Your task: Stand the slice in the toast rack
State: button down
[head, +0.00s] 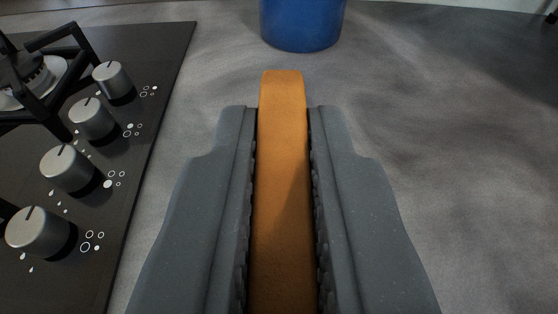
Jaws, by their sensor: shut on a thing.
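The slice (282,165) is an orange-brown slab seen edge-on in the middle of the head view. My gripper (281,115) is shut on it, with one dark grey finger against each side. The slice's far end sticks out a little past the fingertips, and its near end runs out of the bottom of the picture. I see no toast rack in this view. I cannot tell how high the slice is above the counter.
A black gas hob (150,110) with several silver knobs and a dark pan support lies at the left. A blue round container (302,25) stands on the grey counter (440,110) beyond the slice, cut off at the top. The counter to the right is clear.

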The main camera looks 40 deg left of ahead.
jog(key=shift+f+b, duration=1.55)
jog(key=shift+b, duration=0.05)
jog(key=shift+d+b, duration=0.1)
jog(key=shift+b, duration=0.45)
jog(key=shift+f+b, duration=0.4)
jog(key=shift+b, duration=0.35)
dwell(0.4)
jog(key=c, duration=1.4)
grip_release()
jog(key=shift+o, duration=0.2)
jog(key=shift+r+p, duration=0.35)
jog(key=shift+r, duration=2.7)
